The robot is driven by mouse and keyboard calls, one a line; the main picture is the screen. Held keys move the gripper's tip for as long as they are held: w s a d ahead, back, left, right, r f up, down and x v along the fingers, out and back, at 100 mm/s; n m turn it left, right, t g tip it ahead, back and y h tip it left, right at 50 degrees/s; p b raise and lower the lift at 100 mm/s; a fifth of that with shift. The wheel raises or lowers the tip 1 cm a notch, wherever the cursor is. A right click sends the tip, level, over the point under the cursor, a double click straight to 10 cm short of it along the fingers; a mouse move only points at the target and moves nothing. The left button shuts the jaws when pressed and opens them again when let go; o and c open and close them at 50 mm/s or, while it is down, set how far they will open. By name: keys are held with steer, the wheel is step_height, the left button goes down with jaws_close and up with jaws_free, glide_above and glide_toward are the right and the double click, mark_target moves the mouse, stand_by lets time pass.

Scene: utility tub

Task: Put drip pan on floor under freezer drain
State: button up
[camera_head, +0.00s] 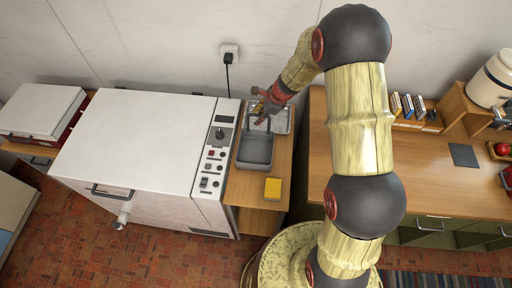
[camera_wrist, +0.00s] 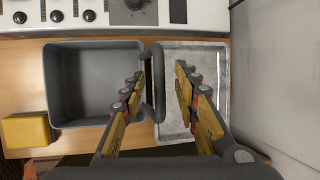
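A grey open-topped pan with a loop handle (camera_head: 255,151), which appears to be the drip pan, sits on the wooden side table right of the white freezer (camera_head: 140,140). In the wrist view the pan (camera_wrist: 95,85) is at left, and its dark handle (camera_wrist: 155,85) stands between my fingers. My gripper (camera_head: 262,115) is at the pan's back end; in the wrist view my gripper (camera_wrist: 158,85) is open, with a finger on each side of the handle and gaps visible. A drain spout (camera_head: 122,217) sticks out low on the freezer's front. The pan looks empty.
A shallow metal tray (camera_wrist: 205,60) lies beside the pan, under my right finger. A yellow block (camera_head: 273,188) is near the table's front edge. The wall is close behind. A wooden desk (camera_head: 440,180) stands at right. The brick-patterned floor (camera_head: 90,250) before the freezer is clear.

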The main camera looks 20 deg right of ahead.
steer(key=c, duration=0.4)
steer(key=c, duration=0.3)
steer(key=shift+r, duration=0.1)
jaws_close()
